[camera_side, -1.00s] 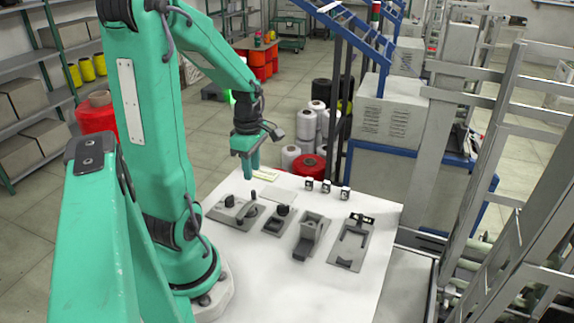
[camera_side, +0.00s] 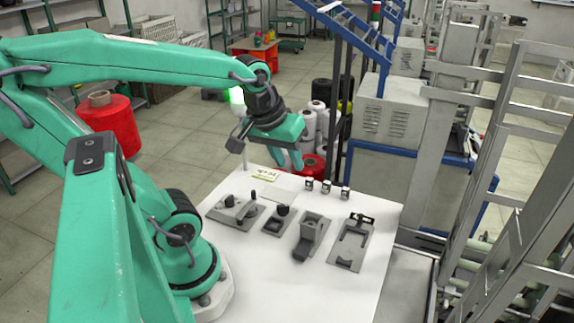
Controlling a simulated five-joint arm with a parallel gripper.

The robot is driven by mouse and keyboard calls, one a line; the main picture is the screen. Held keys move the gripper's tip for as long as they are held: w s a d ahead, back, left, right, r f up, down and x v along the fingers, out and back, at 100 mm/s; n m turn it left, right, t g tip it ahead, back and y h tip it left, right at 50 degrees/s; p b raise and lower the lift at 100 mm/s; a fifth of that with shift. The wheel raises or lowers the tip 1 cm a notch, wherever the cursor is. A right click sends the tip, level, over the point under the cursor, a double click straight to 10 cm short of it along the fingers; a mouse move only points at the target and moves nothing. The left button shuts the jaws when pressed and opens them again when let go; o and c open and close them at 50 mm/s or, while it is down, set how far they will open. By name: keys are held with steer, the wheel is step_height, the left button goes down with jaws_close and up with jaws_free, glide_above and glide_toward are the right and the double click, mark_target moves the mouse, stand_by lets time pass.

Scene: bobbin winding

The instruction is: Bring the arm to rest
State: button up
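My gripper (camera_side: 294,158) is a teal tool at the end of my arm. It hangs in the air above the back edge of the white table (camera_side: 345,283), its fingers pointing down and slightly right. The fingers overlap from this side, so their opening is hidden. I see nothing hanging from them. The arm reaches across from the left, its forearm almost level.
On the table stand a grey plate with dark knobs (camera_side: 234,210), a small block fixture (camera_side: 277,220), a grey holder (camera_side: 310,236) and a flat slotted plate (camera_side: 352,243). Three small bobbins (camera_side: 326,187) line the back. A blue-framed machine (camera_side: 392,115) stands behind.

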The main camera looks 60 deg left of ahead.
steer(key=d+m, duration=0.1)
steer(key=m, duration=0.1)
steer(key=s+d+r+m+t, duration=0.1)
steer(key=d+m, duration=0.1)
steer(key=s+d+r+m, duration=0.1)
steer(key=m, duration=0.1)
steer(key=shift+d+r+m+h, duration=0.2)
steer(key=shift+d+m+h, duration=0.1)
steer(key=shift+m+h, duration=0.1)
